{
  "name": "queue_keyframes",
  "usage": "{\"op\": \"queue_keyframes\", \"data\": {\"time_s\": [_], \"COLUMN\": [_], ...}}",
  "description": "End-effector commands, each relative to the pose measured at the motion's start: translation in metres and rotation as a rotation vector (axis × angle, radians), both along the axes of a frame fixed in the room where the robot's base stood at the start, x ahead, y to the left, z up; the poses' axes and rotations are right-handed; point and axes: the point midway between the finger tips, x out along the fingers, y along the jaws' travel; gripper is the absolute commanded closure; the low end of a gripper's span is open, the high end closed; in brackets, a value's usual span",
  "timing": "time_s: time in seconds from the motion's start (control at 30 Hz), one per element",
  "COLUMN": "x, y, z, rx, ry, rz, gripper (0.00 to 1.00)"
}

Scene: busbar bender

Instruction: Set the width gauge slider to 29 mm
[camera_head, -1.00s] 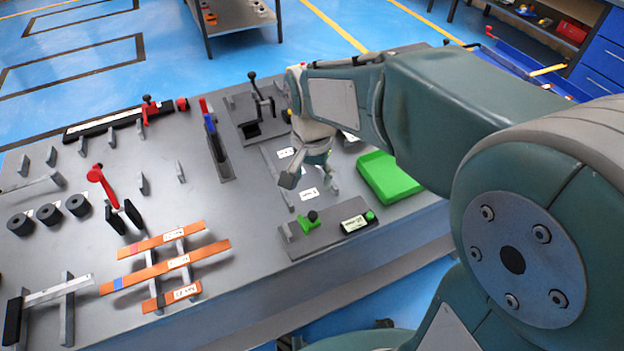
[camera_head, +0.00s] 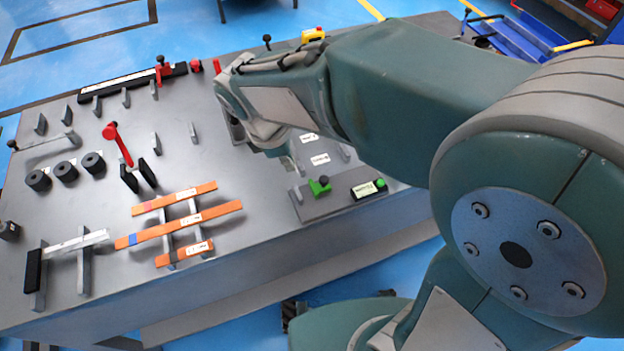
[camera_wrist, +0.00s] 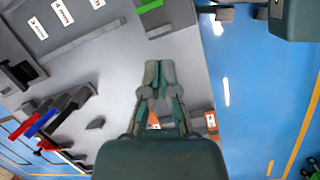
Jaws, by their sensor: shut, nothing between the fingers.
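I cannot tell for sure which fixture is the width gauge. A long black rail with a white scale (camera_head: 112,86) lies at the back left, with a red knobbed piece (camera_head: 162,70) at its right part. A white scale bar with a black end (camera_head: 80,244) lies at the front left. No setting is readable on either. My gripper (camera_wrist: 160,66) is shut and empty above bare grey tabletop in the wrist view. In the head view it is largely hidden behind my arm, left of the small green clamp (camera_head: 320,186), and touches nothing that I can make out.
Orange bars (camera_head: 180,226) lie on supports at the front. A red lever (camera_head: 117,143) and black rollers (camera_head: 66,172) stand left. A black box with a green button (camera_head: 369,188) is near the front edge. Red and blue handles (camera_wrist: 42,123) show in the wrist view.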

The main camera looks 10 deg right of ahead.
Motion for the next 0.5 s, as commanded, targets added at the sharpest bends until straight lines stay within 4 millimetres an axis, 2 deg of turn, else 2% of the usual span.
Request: {"op": "queue_keyframes", "data": {"time_s": [0.1,0.2,0.37,0.5], "x": [-0.004,-0.006,-0.006,-0.004], "y": [0.010,0.015,0.015,0.010], "z": [-0.001,-0.001,-0.003,-0.019], "rx": [-0.050,-0.078,-0.094,-0.095], "ry": [0.040,0.065,0.078,0.081], "rz": [0.259,0.397,0.469,0.467], "gripper": [1.00,1.00,1.00,1.00]}}
